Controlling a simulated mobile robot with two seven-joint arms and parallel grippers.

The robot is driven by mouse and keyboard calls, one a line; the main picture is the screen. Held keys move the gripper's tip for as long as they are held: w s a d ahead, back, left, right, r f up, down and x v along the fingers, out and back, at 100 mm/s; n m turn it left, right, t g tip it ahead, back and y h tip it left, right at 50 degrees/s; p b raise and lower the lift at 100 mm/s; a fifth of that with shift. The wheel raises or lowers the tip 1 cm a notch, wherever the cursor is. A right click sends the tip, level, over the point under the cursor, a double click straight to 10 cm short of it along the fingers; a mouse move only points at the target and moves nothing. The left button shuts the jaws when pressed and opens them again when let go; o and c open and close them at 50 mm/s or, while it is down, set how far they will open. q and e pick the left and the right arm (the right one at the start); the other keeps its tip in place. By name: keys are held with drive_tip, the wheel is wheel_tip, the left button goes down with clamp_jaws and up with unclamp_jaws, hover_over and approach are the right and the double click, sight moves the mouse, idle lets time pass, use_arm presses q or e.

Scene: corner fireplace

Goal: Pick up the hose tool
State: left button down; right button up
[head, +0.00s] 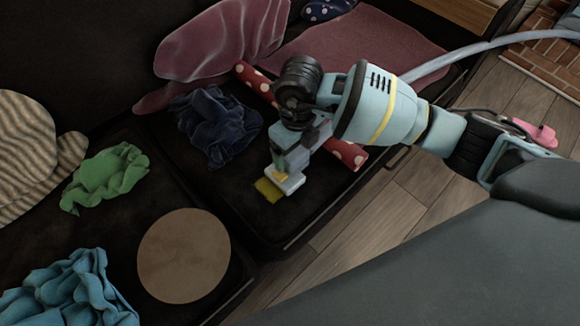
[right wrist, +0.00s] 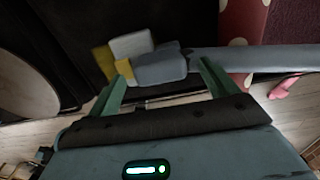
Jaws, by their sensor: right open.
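The hose tool (head: 289,184) is pale grey-blue with a light block and a yellow end. It is over the dark sofa seat, below my right gripper (head: 291,160) in the head view. In the right wrist view the hose tool (right wrist: 160,68) shows just beyond and between the two green fingers of my right gripper (right wrist: 166,82), its grey tube running off to the right. The fingers are apart. I cannot tell whether they touch the tool. My arm hides part of the tool in the head view. My left gripper is not in view.
A red dotted roll (head: 345,154) and a dark blue cloth (head: 215,125) lie close by on the seat. A pale hose (head: 450,58) curves behind my arm. A round tan disc (head: 184,256) and green cloth (head: 105,178) lie left. Wooden floor (head: 370,220) is in front.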

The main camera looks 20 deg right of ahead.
wheel_tip(320, 180, down, 2)
drive_tip(key=shift+f, duration=0.1)
drive_tip(key=c, duration=1.2)
drive_tip(key=shift+r, duration=0.3)
wheel_tip(320, 180, up, 4)
drive_tip(key=shift+f+p, duration=0.25)
drive_tip(key=shift+p, duration=0.45)
drive_tip(key=s+a+r+p, duration=0.1)
drive_tip(key=s+a+p, duration=0.3)
drive_tip(key=s, duration=1)
drive_tip(key=a, duration=0.3)
drive_tip(key=shift+s, duration=0.2)
drive_tip(key=shift+r, duration=0.1)
